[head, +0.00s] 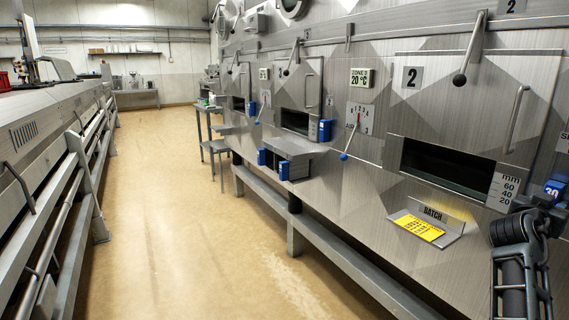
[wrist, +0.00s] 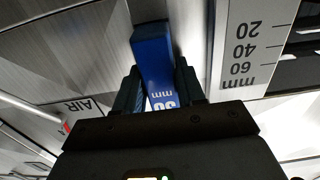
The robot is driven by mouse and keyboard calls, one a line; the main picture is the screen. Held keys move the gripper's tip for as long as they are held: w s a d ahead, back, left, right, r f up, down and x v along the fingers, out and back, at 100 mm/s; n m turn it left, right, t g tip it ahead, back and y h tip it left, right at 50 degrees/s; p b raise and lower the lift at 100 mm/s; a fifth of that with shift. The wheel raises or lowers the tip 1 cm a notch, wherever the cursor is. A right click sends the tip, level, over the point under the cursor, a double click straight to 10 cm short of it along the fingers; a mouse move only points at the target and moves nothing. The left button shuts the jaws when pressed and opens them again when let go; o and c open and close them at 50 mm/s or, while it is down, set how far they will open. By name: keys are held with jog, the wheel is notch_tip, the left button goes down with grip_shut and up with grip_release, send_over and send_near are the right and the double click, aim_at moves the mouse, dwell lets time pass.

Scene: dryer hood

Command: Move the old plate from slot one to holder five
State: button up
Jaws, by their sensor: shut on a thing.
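A blue plate (head: 554,188) marked 30 is at the right edge of the head view, by the wall panel. In the wrist view the blue plate (wrist: 153,55), with "30 mm" on its near end, sits between the dark fingers of my gripper (wrist: 158,88). My gripper (head: 548,200) is shut on it, beside the mm scale plate (head: 502,190). Whether the plate still touches a slot or holder is not clear. No slot one or holder five label is readable.
A dark hatch opening (head: 445,166) lies left of the scale. Below it is a BATCH shelf (head: 448,236) with a yellow card (head: 420,228). Other blue plates (head: 325,130) are farther along the wall. The aisle floor (head: 190,220) is clear.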

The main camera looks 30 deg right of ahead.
grip_shut()
jog(key=shift+a, duration=0.7)
jog(key=shift+s+a+b, duration=0.2)
jog(key=shift+a+b, duration=0.55)
jog(key=shift+a, duration=2.25)
jog(key=shift+s+a+b, duration=0.2)
jog(key=shift+a+b, duration=0.35)
jog(key=shift+a, duration=1.8)
jog(key=shift+s+a+b, duration=0.1)
jog(key=shift+a+b, duration=0.2)
jog(key=shift+a, duration=0.2)
